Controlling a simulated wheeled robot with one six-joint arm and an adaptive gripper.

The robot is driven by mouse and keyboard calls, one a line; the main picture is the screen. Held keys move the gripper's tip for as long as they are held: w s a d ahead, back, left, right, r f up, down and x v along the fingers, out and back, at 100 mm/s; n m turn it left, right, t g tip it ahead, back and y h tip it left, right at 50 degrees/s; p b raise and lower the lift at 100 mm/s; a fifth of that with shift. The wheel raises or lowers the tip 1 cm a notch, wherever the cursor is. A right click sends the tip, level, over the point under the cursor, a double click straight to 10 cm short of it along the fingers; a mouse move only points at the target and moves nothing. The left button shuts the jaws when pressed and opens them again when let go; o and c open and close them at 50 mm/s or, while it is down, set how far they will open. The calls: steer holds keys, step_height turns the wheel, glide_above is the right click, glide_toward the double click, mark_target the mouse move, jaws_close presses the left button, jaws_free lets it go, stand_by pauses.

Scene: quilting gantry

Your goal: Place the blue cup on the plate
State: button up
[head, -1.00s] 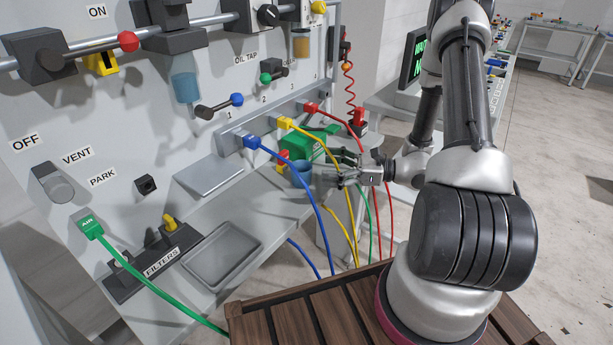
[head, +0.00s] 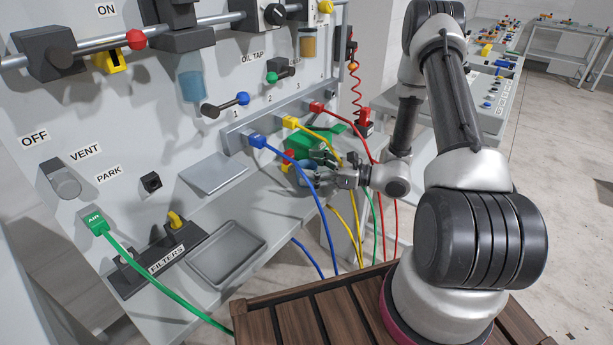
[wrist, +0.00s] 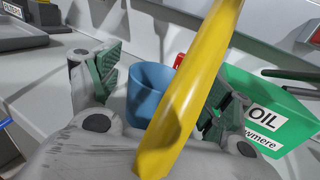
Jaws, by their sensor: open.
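The blue cup (wrist: 148,85) stands upright on the grey ledge between the two spread fingers of my gripper (wrist: 160,88) in the wrist view. A yellow hose crosses in front of its right side. In the head view my gripper (head: 322,166) is open at the cup (head: 305,168), which is mostly hidden by fingers and the blue hose. I cannot tell whether a finger touches it. A flat grey square plate (head: 213,173) lies to the left, against the panel. A shallow grey rimmed tray (head: 228,254) lies nearer on the ledge.
The blue hose (head: 312,192) and yellow hose (wrist: 190,95) hang close to my gripper. A green oil box (wrist: 262,108) stands right of the cup. A red-and-yellow item (head: 288,158) is behind the cup. The filter rack (head: 163,250) is left of the tray. The ledge between cup and tray is clear.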

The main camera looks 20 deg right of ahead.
steer(key=c, duration=1.1)
steer(key=shift+r, duration=0.1)
